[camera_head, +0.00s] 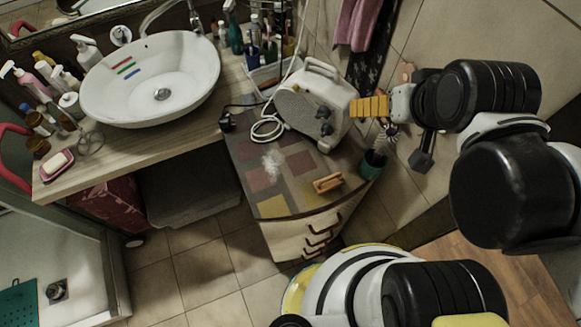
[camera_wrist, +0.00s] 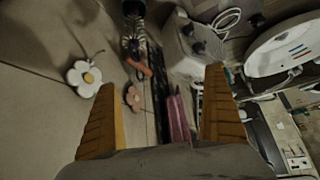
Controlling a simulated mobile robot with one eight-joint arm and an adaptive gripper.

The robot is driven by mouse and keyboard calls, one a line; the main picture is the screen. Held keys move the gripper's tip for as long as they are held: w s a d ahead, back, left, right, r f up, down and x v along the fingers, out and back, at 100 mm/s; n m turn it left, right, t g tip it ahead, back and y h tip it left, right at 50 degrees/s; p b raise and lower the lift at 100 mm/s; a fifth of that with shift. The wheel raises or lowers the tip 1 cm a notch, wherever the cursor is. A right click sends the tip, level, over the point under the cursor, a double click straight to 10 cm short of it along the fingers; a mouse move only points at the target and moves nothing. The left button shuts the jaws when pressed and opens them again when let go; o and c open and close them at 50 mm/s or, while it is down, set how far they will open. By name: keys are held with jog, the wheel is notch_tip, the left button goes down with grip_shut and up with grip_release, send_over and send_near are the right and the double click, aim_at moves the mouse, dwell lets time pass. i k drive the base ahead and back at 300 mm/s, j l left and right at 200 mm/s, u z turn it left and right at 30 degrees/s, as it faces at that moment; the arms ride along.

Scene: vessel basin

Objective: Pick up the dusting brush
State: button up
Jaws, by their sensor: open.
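A small wooden brush (camera_head: 328,183), apparently the dusting brush, lies on the front right of the patchwork-topped cabinet (camera_head: 262,206). My gripper (camera_head: 369,107) is in the air above and to the right of it in the head view, beside the white machine, and apart from the brush. In the wrist view my gripper (camera_wrist: 160,82) has its two orange fingers wide apart with nothing between them. I cannot make out the wooden brush in the wrist view.
A white machine (camera_head: 312,108) with a hose stands at the cabinet's back. A dark green cup (camera_head: 372,164) with a bristled brush (camera_head: 387,134) is right of the cabinet top. A white basin (camera_head: 150,82) and several bottles stand on the left counter (camera_head: 120,152). A fuzzy pale patch (camera_head: 272,162) lies on the cabinet.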

aim_at(329, 183)
jog(key=k+l+u, duration=0.1)
jog(key=u, duration=0.35)
jog(key=k+l+u, duration=0.2)
jog(key=u, duration=0.2)
jog(key=k+l+u, duration=0.1)
jog(key=u, duration=0.35)
